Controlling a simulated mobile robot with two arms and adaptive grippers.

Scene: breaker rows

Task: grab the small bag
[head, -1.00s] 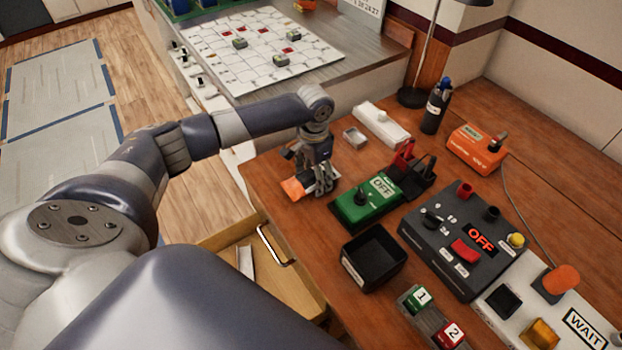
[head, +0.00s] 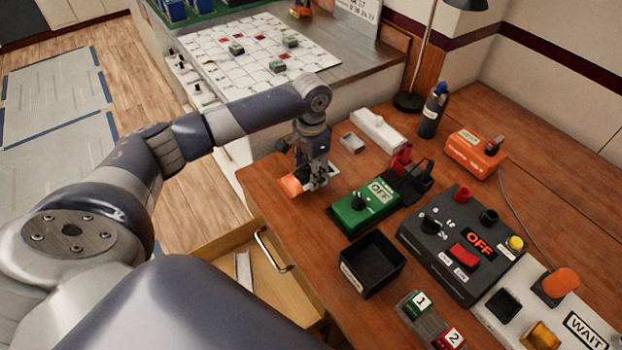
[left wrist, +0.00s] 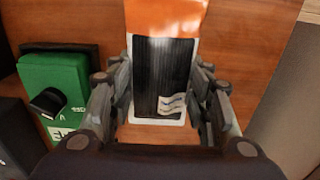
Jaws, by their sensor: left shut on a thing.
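The small bag (head: 292,186), orange and white, lies at the left edge of the wooden desk. In the left wrist view the bag (left wrist: 165,18) shows an orange end, a dark striped panel and a small pale label. My left gripper (head: 313,184) points down over it at its right end, with its fingers on both sides of the bag and shut on it. The gripper hides part of the bag in the head view. My right gripper is not in view.
A green box (head: 364,205) marked OFF stands just right of the gripper. A black open bin (head: 371,264) and a dark control box (head: 462,240) lie nearer. An open drawer (head: 262,282) juts out below the desk edge.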

